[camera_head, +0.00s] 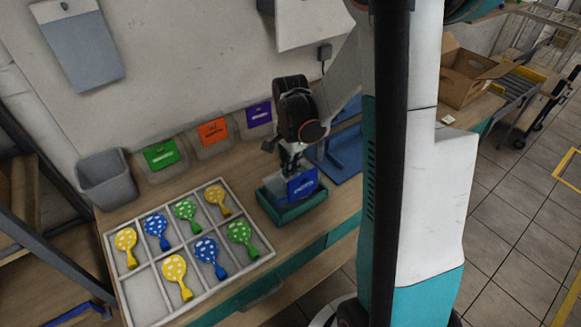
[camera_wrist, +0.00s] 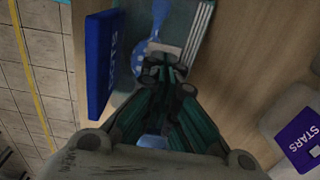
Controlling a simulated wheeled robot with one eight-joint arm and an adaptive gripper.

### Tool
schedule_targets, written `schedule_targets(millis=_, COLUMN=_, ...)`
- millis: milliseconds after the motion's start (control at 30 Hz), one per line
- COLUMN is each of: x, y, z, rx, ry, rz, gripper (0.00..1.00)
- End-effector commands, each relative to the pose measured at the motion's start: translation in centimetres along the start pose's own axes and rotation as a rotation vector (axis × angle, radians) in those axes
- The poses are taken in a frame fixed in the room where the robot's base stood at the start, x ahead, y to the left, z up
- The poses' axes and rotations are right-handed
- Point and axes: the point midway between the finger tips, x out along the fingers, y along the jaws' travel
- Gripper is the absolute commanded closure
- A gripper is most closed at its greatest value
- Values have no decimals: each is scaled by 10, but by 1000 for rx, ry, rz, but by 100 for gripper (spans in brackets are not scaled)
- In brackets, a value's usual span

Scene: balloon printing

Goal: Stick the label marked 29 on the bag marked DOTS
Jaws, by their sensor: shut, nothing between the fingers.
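The bag marked DOTS carries a blue card (camera_head: 302,185) and stands in a teal tray (camera_head: 292,213) on the bench. In the wrist view its blue card (camera_wrist: 101,62) reads DOTS, seen sideways. A blue dotted balloon (camera_wrist: 140,55) shows beside the card, seemingly in the clear bag. My gripper (camera_head: 290,168) is above the tray, close by the bag. In the wrist view my gripper (camera_wrist: 165,72) is shut and empty. A small pale patch (camera_wrist: 165,47) lies just beyond the fingertips; I cannot tell whether it is a label. No number 29 is readable in either view.
Green (camera_head: 161,153), orange (camera_head: 213,131) and purple (camera_head: 259,114) carded bins line the wall; the purple card (camera_wrist: 303,142) reads STARS. A divided tray (camera_head: 149,301) holds several dotted balloons. A grey bin (camera_head: 106,179) and cardboard box (camera_head: 465,80) stand farther off.

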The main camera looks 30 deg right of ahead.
Motion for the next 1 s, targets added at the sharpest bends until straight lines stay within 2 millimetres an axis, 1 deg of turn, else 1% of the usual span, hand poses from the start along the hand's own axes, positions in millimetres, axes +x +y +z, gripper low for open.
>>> schedule_targets(millis=33, x=-6, y=0, z=0, rx=0, ry=0, rz=0, gripper=100)
schedule_targets(millis=100, x=-10, y=0, z=0, rx=0, ry=0, rz=0, gripper=100)
schedule_targets(millis=800, x=-54, y=0, z=0, rx=0, ry=0, rz=0, gripper=100)
schedule_targets(millis=1000, x=-60, y=0, z=0, rx=0, ry=0, rz=0, gripper=100)
